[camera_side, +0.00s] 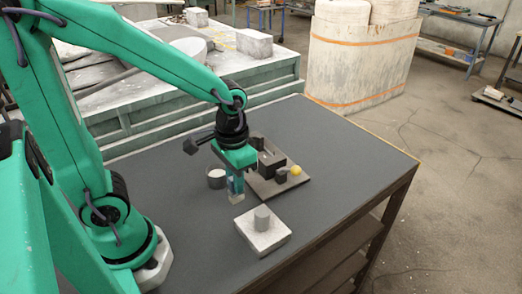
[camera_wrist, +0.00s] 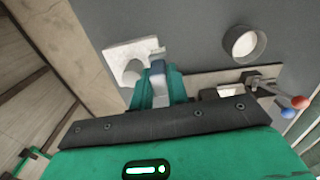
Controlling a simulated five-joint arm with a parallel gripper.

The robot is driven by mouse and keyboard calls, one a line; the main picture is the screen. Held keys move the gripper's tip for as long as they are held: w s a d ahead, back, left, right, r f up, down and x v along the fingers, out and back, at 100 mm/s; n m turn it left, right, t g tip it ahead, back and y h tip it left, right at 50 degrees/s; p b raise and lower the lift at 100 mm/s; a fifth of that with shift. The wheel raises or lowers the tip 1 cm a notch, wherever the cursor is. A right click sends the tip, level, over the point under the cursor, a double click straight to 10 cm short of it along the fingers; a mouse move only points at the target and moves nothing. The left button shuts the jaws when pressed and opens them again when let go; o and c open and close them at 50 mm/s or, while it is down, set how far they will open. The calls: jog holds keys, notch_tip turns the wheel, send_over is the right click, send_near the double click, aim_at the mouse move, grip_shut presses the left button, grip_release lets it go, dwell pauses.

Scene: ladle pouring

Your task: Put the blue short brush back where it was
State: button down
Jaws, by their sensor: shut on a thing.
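In the side view, the brush hangs left of a dark board (camera_side: 292,184) with upright dark blocks (camera_side: 270,162). A pale square block (camera_side: 251,238) with a grey cylinder (camera_side: 262,218) on it stands nearer the camera.
A small round cup (camera_side: 216,178) stands close behind and left of the brush. A yellow ball (camera_side: 296,170) shows at the board. In the wrist view, a red ball (camera_wrist: 301,102) and a blue ball (camera_wrist: 287,113) show at the right. The table's right part is clear.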

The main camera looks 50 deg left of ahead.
jog(key=w+a+f, duration=0.3)
jog(key=a+f, duration=0.1)
jog(key=a, duration=0.3)
jog(key=shift+w+a+f, duration=0.15)
jog(key=shift+f, duration=0.25)
jog(key=shift+f, duration=2)
jog(key=shift+f, duration=0.15)
jog(key=c, duration=1.4)
grip_release()
jog(key=shift+o, duration=0.2)
jog(key=shift+r, duration=0.2)
notch_tip(320, 180, up, 12)
